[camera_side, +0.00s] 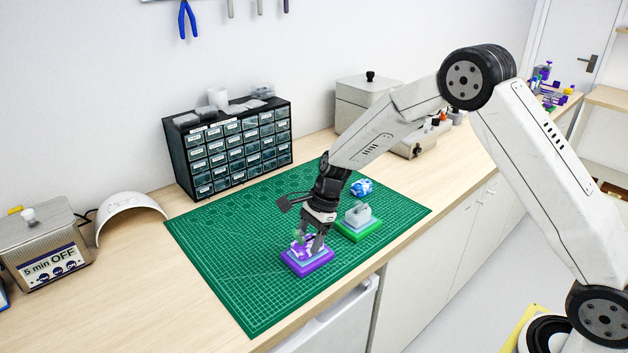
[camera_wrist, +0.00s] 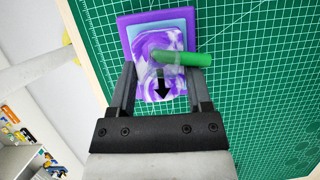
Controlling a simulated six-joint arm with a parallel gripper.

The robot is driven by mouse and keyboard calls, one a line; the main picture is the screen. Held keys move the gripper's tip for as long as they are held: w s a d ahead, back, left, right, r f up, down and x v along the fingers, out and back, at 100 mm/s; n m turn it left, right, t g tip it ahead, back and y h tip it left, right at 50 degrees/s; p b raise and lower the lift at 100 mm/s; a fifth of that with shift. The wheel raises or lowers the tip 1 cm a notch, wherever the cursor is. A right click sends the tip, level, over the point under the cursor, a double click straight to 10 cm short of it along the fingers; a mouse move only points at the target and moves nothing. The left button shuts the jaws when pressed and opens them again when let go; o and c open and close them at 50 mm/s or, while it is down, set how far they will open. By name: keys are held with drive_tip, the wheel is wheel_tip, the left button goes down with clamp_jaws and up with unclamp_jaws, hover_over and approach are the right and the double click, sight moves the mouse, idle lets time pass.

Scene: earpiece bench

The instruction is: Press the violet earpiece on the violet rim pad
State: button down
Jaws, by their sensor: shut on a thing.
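The violet earpiece (camera_wrist: 158,52) is marbled violet and white, with a green tube (camera_wrist: 190,58) sticking out to the right and a black arrow on it in the wrist view. My gripper (camera_wrist: 160,88) is shut on it, one finger on each side. It is over the violet rim pad (camera_wrist: 128,28), a violet square with a light blue inner block (camera_wrist: 192,29). In the side view the earpiece (camera_side: 300,248) is low at the violet pad (camera_side: 308,268), under my gripper (camera_side: 309,243). I cannot tell whether it is fully seated.
A green-rimmed pad (camera_side: 361,233) with a grey form (camera_side: 358,214) on it stands close to the right. A blue and white earpiece (camera_side: 362,187) lies behind it. The green mat (camera_side: 230,260) is clear to the left. A drawer cabinet (camera_side: 232,145) stands behind.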

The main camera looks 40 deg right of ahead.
drive_tip(key=shift+f, duration=0.1)
unclamp_jaws()
idle(0.3)
drive_tip(key=v, duration=0.8)
drive_tip(key=shift+s, duration=0.1)
idle(0.5)
drive_tip(key=s+d+n+t+h, duration=0.2)
drive_tip(key=s+d+n+h, duration=0.1)
drive_tip(key=s+n, duration=1.5)
drive_tip(key=s+h, duration=0.1)
drive_tip(key=s, duration=0.2)
drive_tip(key=shift+f+h, duration=0.3)
